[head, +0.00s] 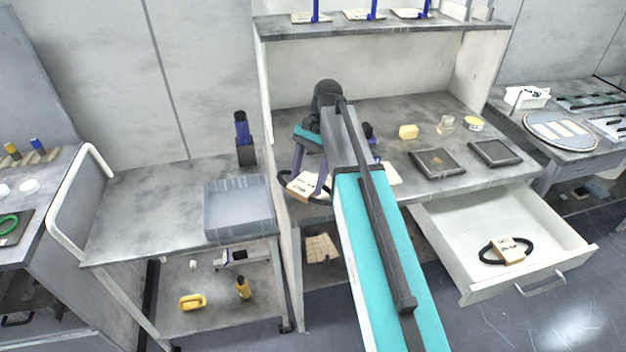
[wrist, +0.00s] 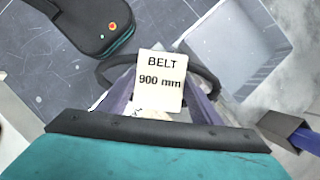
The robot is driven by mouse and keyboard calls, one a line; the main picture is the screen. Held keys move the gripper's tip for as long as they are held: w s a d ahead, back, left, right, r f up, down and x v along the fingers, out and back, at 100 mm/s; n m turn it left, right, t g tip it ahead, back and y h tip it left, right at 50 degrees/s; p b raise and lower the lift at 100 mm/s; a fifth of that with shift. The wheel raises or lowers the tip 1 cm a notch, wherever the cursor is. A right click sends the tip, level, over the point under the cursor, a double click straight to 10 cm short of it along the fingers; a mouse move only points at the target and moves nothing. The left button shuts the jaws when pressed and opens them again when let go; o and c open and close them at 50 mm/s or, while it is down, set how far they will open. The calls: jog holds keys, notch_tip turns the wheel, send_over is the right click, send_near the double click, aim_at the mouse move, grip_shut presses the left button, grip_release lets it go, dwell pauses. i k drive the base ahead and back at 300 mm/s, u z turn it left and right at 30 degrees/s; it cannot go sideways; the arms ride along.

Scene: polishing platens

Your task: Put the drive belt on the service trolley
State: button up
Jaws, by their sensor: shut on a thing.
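My gripper (head: 308,187) is shut on a black drive belt with a cream label, held near the left front edge of the bench. In the wrist view the belt (wrist: 203,78) sits between my fingers (wrist: 160,105), and its label reads "BELT 900 mm". In the head view part of the belt loop (head: 284,181) shows beside my fingers; the rest is hidden. The service trolley (head: 135,205), with a white tubular handle, stands left of the bench. Its top has a bare left half. A second labelled black belt (head: 507,251) lies in the open drawer.
A grey bin (head: 238,222) stands on the trolley's right side, with a blue bottle in a dark holder (head: 245,154) behind it. The trolley's lower shelf holds a yellow item (head: 193,301) and other tools. The open drawer (head: 450,262) juts out at the right.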

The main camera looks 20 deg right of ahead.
aim_at(150, 213)
jog(key=u, duration=0.75)
jog(key=i, duration=0.75)
jog(key=u, duration=1.7)
